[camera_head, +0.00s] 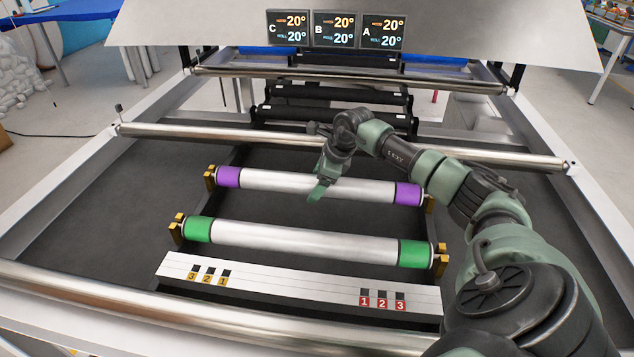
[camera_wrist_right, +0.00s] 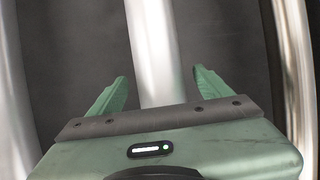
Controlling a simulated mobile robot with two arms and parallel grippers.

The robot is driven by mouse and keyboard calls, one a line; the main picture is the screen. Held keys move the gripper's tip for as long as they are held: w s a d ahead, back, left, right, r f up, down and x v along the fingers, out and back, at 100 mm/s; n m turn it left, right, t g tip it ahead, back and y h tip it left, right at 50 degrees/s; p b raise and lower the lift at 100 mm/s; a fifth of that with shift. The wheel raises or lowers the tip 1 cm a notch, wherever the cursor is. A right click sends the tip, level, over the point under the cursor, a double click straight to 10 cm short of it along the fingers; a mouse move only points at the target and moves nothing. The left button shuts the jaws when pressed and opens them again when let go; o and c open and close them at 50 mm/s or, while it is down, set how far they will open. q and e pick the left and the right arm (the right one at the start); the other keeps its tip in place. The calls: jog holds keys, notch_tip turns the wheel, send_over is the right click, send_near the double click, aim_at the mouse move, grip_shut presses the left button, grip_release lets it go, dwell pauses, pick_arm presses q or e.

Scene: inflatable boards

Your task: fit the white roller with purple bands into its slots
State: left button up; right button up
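The white roller with purple bands (camera_head: 275,182) lies across the dark frame, its ends at the gold slot brackets on the left (camera_head: 209,178) and right (camera_head: 430,204). I cannot tell if both ends are fully seated. My right gripper (camera_head: 318,190) is over the roller's middle, pointing down. In the right wrist view, the open green fingers (camera_wrist_right: 160,80) stand on either side of the white roller (camera_wrist_right: 155,45), with gaps between. My left gripper is not in view.
A white roller with green bands (camera_head: 300,239) lies parallel, nearer me. A numbered white bar (camera_head: 290,285) is in front of it. A long metal rod (camera_head: 230,135) crosses behind the purple-banded roller. Display screens (camera_head: 334,29) stand at the back.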

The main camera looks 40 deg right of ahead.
jog(key=shift+f, duration=0.2)
jog(key=p+v, duration=0.4)
jog(key=v, duration=0.4)
jog(key=shift+p, duration=0.3)
